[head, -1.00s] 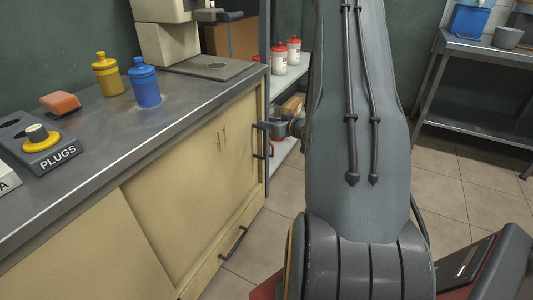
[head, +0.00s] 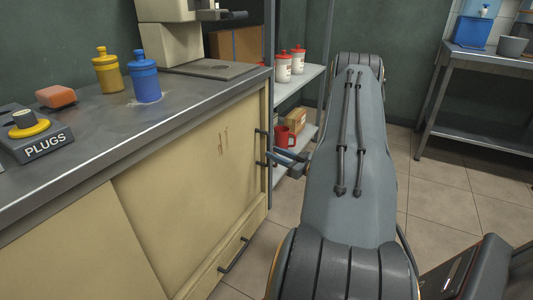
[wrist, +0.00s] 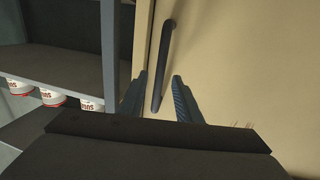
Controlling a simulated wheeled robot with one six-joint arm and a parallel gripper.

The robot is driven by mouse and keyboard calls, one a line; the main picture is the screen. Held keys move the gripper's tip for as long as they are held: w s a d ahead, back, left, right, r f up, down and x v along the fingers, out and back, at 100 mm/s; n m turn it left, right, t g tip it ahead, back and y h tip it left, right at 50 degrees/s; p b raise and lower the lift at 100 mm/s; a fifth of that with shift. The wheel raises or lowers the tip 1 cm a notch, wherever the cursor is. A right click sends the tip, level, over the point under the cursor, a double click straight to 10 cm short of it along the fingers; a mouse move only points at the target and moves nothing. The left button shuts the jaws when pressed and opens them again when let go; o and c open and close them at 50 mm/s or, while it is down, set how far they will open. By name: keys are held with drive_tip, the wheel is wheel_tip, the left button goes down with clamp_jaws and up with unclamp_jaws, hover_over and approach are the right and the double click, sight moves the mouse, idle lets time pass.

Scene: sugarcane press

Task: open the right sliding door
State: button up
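The right sliding door (head: 190,165) is a tan panel in the cabinet front. It overlaps the left door panel (head: 85,245) at a slanting edge in the head view and appears closed. Its dark upright bar handle (wrist: 163,60) is near the door's far end. My gripper (head: 272,159) is open at that end, its fingers pointing at the door. In the wrist view my gripper (wrist: 160,82) has one finger on each side of the handle's lower part. A gap shows beside the handle, and I cannot tell whether either finger touches it.
The grey countertop (head: 200,108) holds yellow and blue bottles, an orange block and a PLUGS block. A drawer handle (head: 233,255) sticks out low on the cabinet. Beyond the cabinet, an open shelf (head: 305,80) holds jars and a red mug.

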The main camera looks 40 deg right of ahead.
sight(268, 163)
drive_tip(key=shift+w+a+b, duration=0.15)
drive_tip(key=shift+w+b, duration=0.05)
drive_tip(key=shift+w, duration=0.85)
drive_tip(key=shift+w+a+b, duration=0.15)
drive_tip(key=shift+w, duration=0.9)
drive_tip(key=shift+c, duration=0.4)
clamp_jaws()
